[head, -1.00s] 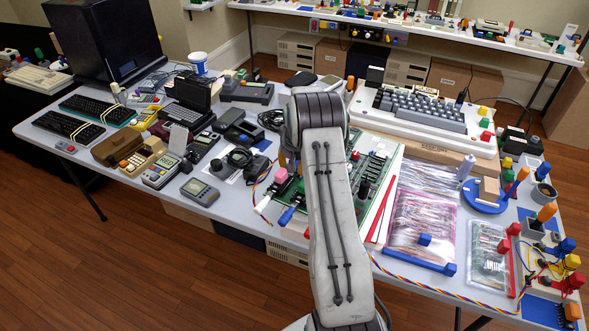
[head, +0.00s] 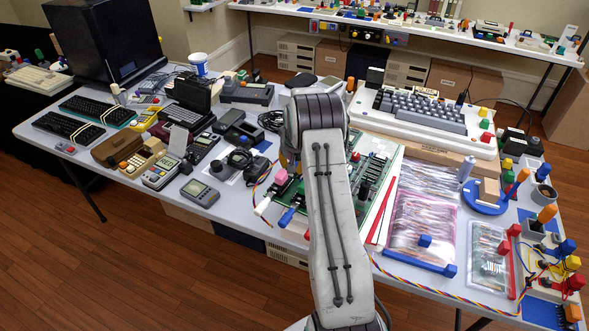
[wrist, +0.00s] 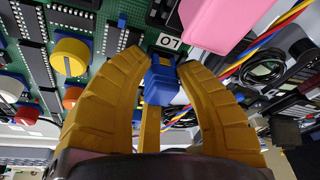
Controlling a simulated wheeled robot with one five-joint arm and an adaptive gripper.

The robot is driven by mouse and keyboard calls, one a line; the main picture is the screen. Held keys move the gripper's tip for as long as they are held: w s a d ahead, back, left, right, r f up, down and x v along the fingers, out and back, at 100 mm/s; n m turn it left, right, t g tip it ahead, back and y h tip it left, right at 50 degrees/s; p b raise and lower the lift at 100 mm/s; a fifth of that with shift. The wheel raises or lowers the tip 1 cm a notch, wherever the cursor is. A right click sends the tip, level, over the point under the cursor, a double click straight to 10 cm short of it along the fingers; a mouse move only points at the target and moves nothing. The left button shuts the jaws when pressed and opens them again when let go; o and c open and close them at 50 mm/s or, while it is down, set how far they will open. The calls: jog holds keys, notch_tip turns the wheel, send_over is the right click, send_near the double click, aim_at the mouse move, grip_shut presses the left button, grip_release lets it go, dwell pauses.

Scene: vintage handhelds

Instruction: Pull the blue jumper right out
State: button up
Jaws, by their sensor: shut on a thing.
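In the head view my arm hides the jumper and most of my gripper, over the left part of the green board (head: 375,160).
A pink block (wrist: 218,22) stands close to the right fingertip. Yellow (wrist: 70,57) and orange (wrist: 72,97) knobs and black chips lie left of the fingers. Coloured wires (wrist: 265,50) run at the right. A large beige keyboard computer (head: 425,108) is behind the board.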

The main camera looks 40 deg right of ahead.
jog(key=shift+s+f, duration=0.1)
jog(key=shift+f, duration=0.05)
grip_shut()
jog(key=shift+r, duration=0.5)
dwell(0.4)
jog(key=shift+s+r, duration=0.1)
jog(key=shift+r, duration=0.2)
jog(key=shift+r+p, duration=0.25)
jog(key=shift+p, duration=0.1)
jog(key=shift+r+p, duration=0.95)
jog(key=shift+r, duration=1.05)
